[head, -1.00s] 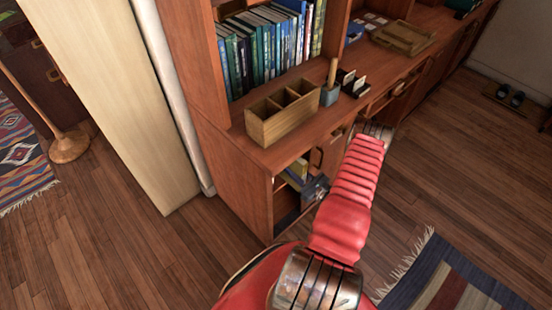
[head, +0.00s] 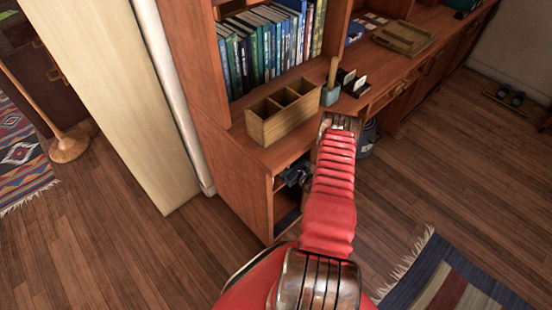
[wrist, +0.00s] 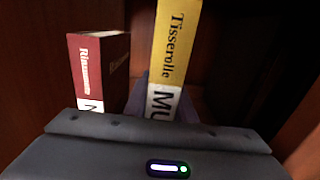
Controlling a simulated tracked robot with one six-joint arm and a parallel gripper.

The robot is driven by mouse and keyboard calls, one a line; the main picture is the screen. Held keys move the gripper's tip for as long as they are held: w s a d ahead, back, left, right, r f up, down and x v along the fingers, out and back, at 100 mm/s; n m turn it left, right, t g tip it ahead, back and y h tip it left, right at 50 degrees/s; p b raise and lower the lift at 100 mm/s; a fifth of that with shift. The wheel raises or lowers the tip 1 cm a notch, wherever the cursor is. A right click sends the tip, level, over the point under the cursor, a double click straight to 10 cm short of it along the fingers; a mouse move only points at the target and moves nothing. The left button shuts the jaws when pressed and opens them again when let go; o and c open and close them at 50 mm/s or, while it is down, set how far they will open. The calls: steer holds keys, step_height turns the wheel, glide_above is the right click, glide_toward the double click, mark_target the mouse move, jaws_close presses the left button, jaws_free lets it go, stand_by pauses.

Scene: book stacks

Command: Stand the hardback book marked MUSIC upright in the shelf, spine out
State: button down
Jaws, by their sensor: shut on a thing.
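The yellow hardback (wrist: 174,48) shows its spine to the wrist camera, with "Tisserolle" on it and a white label reading "MU"; the rest of the label is hidden by my gripper's dark body. My gripper (wrist: 166,108) is shut on this book, low on its spine, and holds it near upright inside a dark wooden compartment. In the head view my gripper (head: 296,172) is at the open lower compartment of the wooden shelf unit (head: 258,200), mostly hidden by my arm. The yellow book cannot be made out there.
A dark red book (wrist: 98,70) stands left of the yellow one, with a gap between. The compartment's side wall (wrist: 300,115) is at the right. Above, a wooden divided box (head: 280,122) stands on the counter, below a row of books (head: 265,45). A pale panel (head: 115,90) stands left.

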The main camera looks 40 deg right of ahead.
steer(key=shift+w+f, duration=0.15)
steer(key=shift+w, duration=0.6)
steer(key=shift+f, duration=1.55)
steer(key=shift+s, duration=0.1)
steer(key=c, duration=1.5)
jaws_free()
steer(key=shift+f, duration=0.1)
steer(key=s, duration=1.2)
steer(key=shift+d, duration=0.15)
